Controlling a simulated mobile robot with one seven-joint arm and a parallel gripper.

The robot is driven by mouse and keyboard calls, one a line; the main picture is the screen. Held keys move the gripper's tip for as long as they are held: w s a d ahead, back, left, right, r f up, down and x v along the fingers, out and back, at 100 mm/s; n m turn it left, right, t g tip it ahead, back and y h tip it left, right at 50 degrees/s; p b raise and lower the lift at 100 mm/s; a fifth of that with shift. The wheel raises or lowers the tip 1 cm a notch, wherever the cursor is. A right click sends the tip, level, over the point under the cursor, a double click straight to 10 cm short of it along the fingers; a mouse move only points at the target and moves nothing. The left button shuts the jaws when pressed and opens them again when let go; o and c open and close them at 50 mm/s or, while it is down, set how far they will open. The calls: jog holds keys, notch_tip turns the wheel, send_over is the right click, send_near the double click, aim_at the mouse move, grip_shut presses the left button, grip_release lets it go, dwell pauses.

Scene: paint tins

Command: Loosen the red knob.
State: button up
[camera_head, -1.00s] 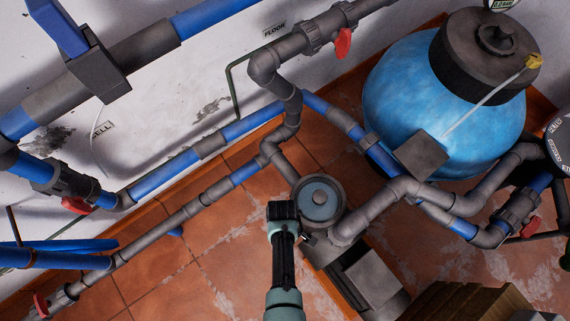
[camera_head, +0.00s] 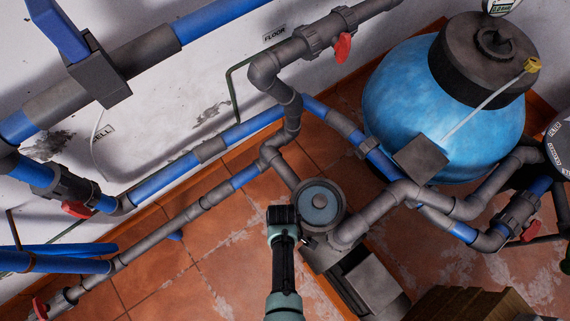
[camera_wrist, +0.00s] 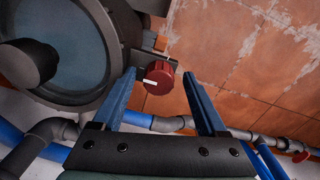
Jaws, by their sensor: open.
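The red knob (camera_wrist: 159,77) shows in the wrist view, with a white mark on its face. It sits on a dark bracket beside a round grey housing with a bluish window (camera_wrist: 58,42). My gripper (camera_wrist: 163,86) has its two blue fingers apart, one on each side of the knob as seen in this view. Whether the fingertips reach the knob's depth I cannot tell; no contact shows. In the head view my gripper (camera_head: 282,216) is beside the round-topped pump housing (camera_head: 320,203), and the knob is hidden there.
Grey and blue pipes (camera_head: 215,192) run along the wall and around the housing. A blue tank (camera_head: 440,105) stands at the right. Several red valve handles (camera_head: 343,47) sit on the pipes. The tiled floor (camera_head: 215,265) left of my arm is clear.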

jog(key=m+b, duration=0.1)
jog(key=m, duration=0.3)
jog(key=shift+f+m, duration=0.1)
jog(key=shift+m, duration=0.2)
jog(key=m+b, duration=0.2)
jog(key=m, duration=0.3)
jog(key=shift+a, duration=0.1)
jog(key=m+b, duration=0.3)
jog(key=m, duration=0.2)
jog(key=shift+f, duration=0.15)
jog(key=m+b, duration=0.5)
jog(key=shift+w+a+f+m+g, duration=0.1)
jog(key=shift+m+g, duration=0.2)
notch_tip(320, 180, up, 15)
jog(key=p, duration=0.7)
jog(key=w+r+n+t+p, duration=0.3)
jog(key=w+r+t+p, duration=0.3)
jog(key=w+r, duration=1.1)
notch_tip(320, 180, up, 4)
jog(key=shift+w+r+t, duration=0.15)
jog(key=shift+w+t, duration=0.15)
jog(key=shift+t, duration=0.6)
